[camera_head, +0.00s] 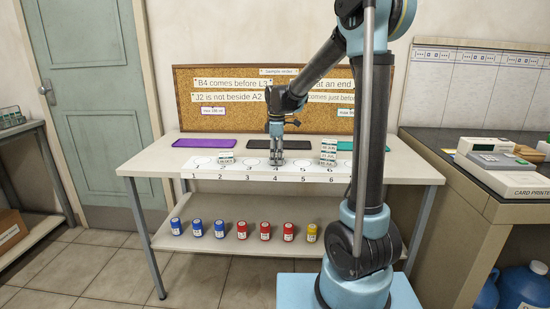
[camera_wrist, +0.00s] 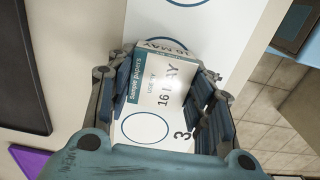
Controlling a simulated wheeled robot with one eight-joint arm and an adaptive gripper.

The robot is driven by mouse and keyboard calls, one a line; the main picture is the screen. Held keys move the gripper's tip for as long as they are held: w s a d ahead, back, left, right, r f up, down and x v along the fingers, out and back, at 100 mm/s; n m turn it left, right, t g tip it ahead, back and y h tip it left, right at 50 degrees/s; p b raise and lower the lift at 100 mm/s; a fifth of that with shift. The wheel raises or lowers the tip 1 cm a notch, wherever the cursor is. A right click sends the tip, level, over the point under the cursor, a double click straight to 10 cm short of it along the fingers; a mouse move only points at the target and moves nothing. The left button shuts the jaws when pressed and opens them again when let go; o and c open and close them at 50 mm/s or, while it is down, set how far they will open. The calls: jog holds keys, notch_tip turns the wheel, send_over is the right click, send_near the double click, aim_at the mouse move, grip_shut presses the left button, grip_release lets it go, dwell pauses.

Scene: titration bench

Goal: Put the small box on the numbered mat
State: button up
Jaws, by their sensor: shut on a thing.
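The white numbered mat (camera_head: 236,172) lies along the front of the table, with circles and numbers. My gripper (camera_head: 276,160) is low over the mat, behind number 4. In the wrist view my gripper (camera_wrist: 160,92) is shut on a small white-and-teal box (camera_wrist: 163,80) labelled 16 MAY. The box is at or just above the mat; I cannot tell whether it touches. The mat's empty circle 3 (camera_wrist: 145,127) shows beside it, and part of another circle is at the top. In the head view the fingers mostly hide the box.
Another small box (camera_head: 226,158) is on the mat behind number 2. A stack of boxes (camera_head: 328,151) stands behind number 6. Purple (camera_head: 204,143), black (camera_head: 265,146) and teal (camera_head: 346,146) pads lie behind the mat. A corkboard (camera_head: 235,88) stands at the back. Several coloured jars are on the lower shelf.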

jog(key=o, duration=1.1)
jog(key=shift+c, duration=0.2)
notch_tip(320, 180, up, 11)
jog(key=s+d+m, duration=0.5)
jog(key=s+d, duration=0.4)
jog(key=s+d+f+m+t, duration=0.1)
jog(key=s+d+f+m, duration=0.5)
jog(key=s+f, duration=0.3)
jog(key=s+d+f+m+t, duration=0.1)
jog(key=s+d+f+m, duration=0.5)
jog(key=s+f, duration=0.3)
jog(key=s, duration=0.4)
jog(key=shift+s, duration=0.4)
